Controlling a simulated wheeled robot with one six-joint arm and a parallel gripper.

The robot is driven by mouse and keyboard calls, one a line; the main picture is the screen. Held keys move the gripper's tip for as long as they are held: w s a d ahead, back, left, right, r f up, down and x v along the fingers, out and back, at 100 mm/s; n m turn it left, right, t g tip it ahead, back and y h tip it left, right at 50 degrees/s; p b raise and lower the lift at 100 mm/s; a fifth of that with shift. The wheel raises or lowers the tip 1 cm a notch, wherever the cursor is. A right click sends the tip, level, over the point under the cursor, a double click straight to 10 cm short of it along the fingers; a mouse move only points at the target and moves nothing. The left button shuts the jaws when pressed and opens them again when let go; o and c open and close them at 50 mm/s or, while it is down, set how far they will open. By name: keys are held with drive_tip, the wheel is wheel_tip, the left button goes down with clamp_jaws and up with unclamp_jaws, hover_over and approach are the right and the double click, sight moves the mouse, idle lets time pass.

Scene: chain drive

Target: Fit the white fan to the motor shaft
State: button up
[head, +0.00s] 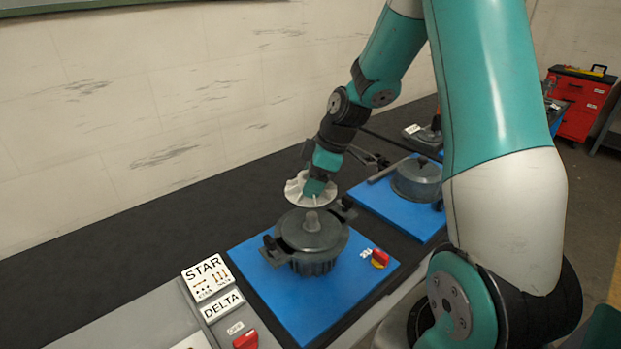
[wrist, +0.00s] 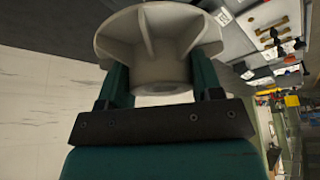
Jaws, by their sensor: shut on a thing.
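The white fan (head: 297,188) is in my gripper (head: 314,187), above the grey motor. In the wrist view the fan (wrist: 155,55) sits between the two teal fingers of my gripper (wrist: 160,85), which are shut on its hub. The motor (head: 315,262) stands on a blue board, with its shaft (head: 311,220) pointing up from the top. The fan is apart from the shaft, a little above it in the head view. The fan's bore is hidden, so I cannot tell how well it lines up with the shaft.
A second blue board (head: 372,198) with another grey machine (head: 418,180) is behind to the right. STAR and DELTA labels (head: 207,278) are at front left. A wall (head: 120,120) runs along the left.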

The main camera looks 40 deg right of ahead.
sight(314, 215)
drive_tip(key=shift+d, duration=0.1)
drive_tip(key=shift+s+f, duration=0.1)
drive_tip(key=shift+f, duration=0.05)
wheel_tip(314, 215, down, 6)
drive_tip(key=b, duration=0.5)
drive_tip(key=shift+r, duration=0.25)
drive_tip(key=shift+f+b, duration=2.1)
drive_tip(key=shift+f, duration=0.2)
idle(1.1)
drive_tip(key=o, duration=1.1)
drive_tip(key=b+v, duration=0.1)
drive_tip(key=v, duration=1.6)
drive_tip(key=shift+r, duration=0.2)
drive_tip(key=shift+s, duration=0.1)
